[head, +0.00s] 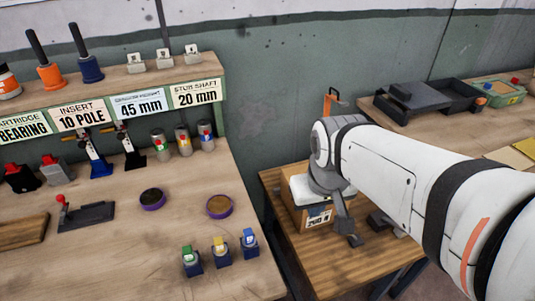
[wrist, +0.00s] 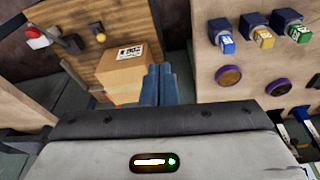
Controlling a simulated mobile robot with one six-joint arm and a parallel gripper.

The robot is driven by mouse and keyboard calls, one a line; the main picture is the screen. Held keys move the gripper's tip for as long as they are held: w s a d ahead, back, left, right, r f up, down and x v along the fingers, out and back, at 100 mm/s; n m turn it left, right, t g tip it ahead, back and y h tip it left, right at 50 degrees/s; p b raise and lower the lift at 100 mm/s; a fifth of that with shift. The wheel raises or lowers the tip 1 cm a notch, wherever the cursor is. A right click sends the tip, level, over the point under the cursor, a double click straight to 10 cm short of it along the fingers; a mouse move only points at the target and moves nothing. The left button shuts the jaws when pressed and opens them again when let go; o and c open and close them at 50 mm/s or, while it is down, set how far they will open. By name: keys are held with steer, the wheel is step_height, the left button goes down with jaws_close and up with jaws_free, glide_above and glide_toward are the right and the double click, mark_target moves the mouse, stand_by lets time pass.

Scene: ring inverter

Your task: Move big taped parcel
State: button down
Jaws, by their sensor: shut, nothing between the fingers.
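The big parcel is a brown cardboard box (head: 318,216) with a black-and-white label, on the low wooden table between the two benches. In the head view my arm's end hides much of it. In the wrist view the parcel (wrist: 128,76) shows its top, label and near side. My gripper (wrist: 158,70) has its two blue-grey fingers shut together with nothing between them, overlapping the parcel's right edge in the picture. I cannot tell whether they touch it. In the head view the fingertips cannot be made out clearly.
The low wooden table (head: 355,265) has bare room at its front. The left bench (head: 130,255) carries small coloured-top blocks, two purple-rimmed discs and a labelled shelf (head: 120,85). The right bench holds a dark open tray (head: 430,97). A wall stands behind.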

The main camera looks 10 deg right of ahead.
steer(key=w+a+f+n+g+h+b, duration=0.1)
steer(key=w+a+f+n+b, duration=0.2)
steer(key=w+f+n+b, duration=1)
steer(key=w+a+f+n+g+h+b, duration=0.15)
steer(key=w+f+n+b, duration=0.45)
steer(key=w+f+b, duration=0.8)
steer(key=shift+n+t, duration=0.25)
steer(key=shift+n, duration=0.05)
steer(key=b+x, duration=0.1)
steer(key=x, duration=0.3)
steer(key=w+d+b+x, duration=0.1)
steer(key=x, duration=0.8)
steer(key=shift+w+d+f+b, duration=0.1)
steer(key=shift+w+d+b, duration=0.3)
steer(key=shift+d, duration=0.05)
steer(key=shift+w+d, duration=0.1)
steer(key=shift+d, duration=0.45)
